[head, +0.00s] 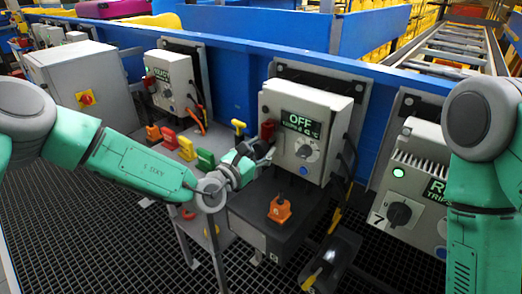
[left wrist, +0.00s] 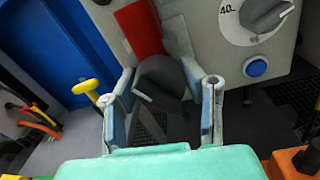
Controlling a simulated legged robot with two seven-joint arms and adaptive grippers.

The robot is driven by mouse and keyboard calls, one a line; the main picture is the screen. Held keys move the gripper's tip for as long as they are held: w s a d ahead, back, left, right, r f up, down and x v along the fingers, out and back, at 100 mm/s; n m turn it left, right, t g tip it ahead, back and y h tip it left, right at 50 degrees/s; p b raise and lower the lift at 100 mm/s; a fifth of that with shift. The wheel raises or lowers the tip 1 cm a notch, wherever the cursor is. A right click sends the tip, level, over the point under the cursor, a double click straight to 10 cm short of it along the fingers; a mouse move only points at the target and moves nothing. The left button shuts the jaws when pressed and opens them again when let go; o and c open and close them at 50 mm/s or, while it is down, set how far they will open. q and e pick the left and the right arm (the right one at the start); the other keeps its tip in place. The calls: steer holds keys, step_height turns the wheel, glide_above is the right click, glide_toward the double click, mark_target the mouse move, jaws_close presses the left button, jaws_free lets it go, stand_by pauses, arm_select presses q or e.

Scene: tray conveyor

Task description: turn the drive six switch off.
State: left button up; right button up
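The drive six box (head: 295,150) is a pale grey unit in the middle of the head view. Its green display (head: 300,123) reads OFF in large letters, with smaller text below. On its left side is a red part (head: 267,129), which also shows in the left wrist view (left wrist: 139,28). A dark grey handle (left wrist: 160,78) sits below the red part. My left gripper (head: 255,160) is at this side, its fingers spread on either side of the handle; I cannot tell whether they touch it. My right gripper is out of view; only my right arm shows.
A drive box reading READY (head: 172,80) stands to the left, and box seven (head: 408,195) to the right. An orange block (head: 279,209) lies below the drive six box. A yellow handle (head: 238,124) stands close to my left gripper. Dark grating floor lies in front.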

arm_select(q)
steer(key=shift+s+a+f, duration=0.1)
steer(key=shift+a+f, duration=0.25)
steer(key=shift+s+d+r, duration=0.1)
steer(key=shift+s+d, duration=0.05)
steer(key=shift+d, duration=0.1)
steer(key=shift+p, duration=0.45)
steer(key=shift+a+r+n+p, duration=0.1)
steer(key=shift+n+p, duration=0.8)
steer(key=shift+p, duration=0.15)
steer(key=shift+n+p, duration=0.4)
steer(key=shift+n, duration=0.1)
steer(key=shift+f, duration=0.2)
